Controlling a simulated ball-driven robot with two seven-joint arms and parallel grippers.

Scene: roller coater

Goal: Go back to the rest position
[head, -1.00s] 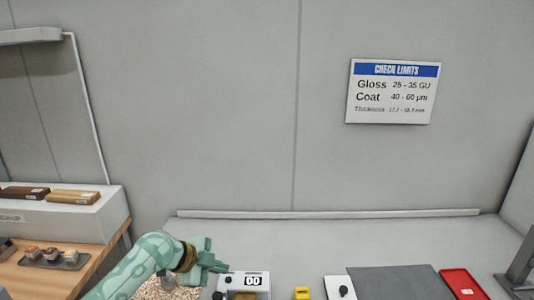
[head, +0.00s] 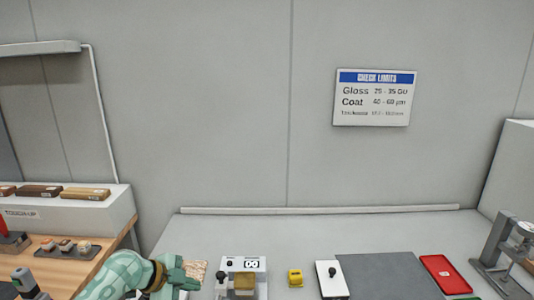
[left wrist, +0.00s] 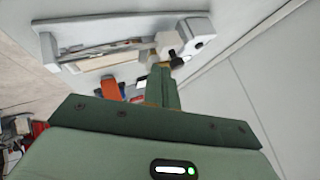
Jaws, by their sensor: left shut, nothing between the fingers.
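My left gripper (head: 182,274) is at the lower edge of the head view, left of the white device with the display. It is shut and empty, with its arm coming in from the lower left. A tan speckled piece (head: 197,268) lies right behind it, partly hidden. In the left wrist view the closed fingers (left wrist: 160,74) point away from the camera, with nothing between them. My right gripper is in neither view.
The pale worktop holds the white display device (head: 262,264), a yellow item (head: 296,277), a white plate (head: 323,283), a dark grey mat (head: 388,275), a red tray (head: 445,275) and a grey stand (head: 492,248). A wooden bench (head: 108,247) stands at left. The back wall carries a limits sign (head: 374,98).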

